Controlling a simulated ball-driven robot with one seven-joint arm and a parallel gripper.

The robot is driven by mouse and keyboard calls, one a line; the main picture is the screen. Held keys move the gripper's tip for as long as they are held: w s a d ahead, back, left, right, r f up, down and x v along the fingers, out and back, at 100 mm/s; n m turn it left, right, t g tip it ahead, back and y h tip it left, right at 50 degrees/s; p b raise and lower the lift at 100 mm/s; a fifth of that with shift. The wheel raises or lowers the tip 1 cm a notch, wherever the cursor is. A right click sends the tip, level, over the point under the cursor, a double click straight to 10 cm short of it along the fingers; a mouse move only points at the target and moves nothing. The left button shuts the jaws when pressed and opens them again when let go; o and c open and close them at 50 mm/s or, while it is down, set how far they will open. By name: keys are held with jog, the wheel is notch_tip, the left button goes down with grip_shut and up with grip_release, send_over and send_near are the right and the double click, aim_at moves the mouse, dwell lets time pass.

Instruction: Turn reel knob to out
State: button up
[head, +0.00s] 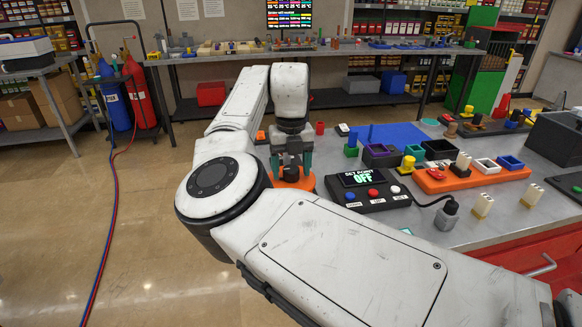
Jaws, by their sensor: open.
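My gripper (291,167) points down near the left end of the workbench, with its two teal fingers apart. A small black knob (291,173) on an orange base (307,184) sits between and just below the fingers. It looks like the reel knob, but no label on it can be read. The fingers stand on either side of the knob; I cannot tell whether they touch it. My own arm hides the lower part of the orange base and the bench in front of it.
A black control box (368,190) with a display reading "SET POINT OFF" stands right of the knob. An orange tray (470,179) with coloured blocks and a grey round connector (447,215) are farther right. Red and blue hoses (113,215) cross the floor at left.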

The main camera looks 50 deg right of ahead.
jog(key=shift+f, duration=0.15)
jog(key=c, duration=1.1)
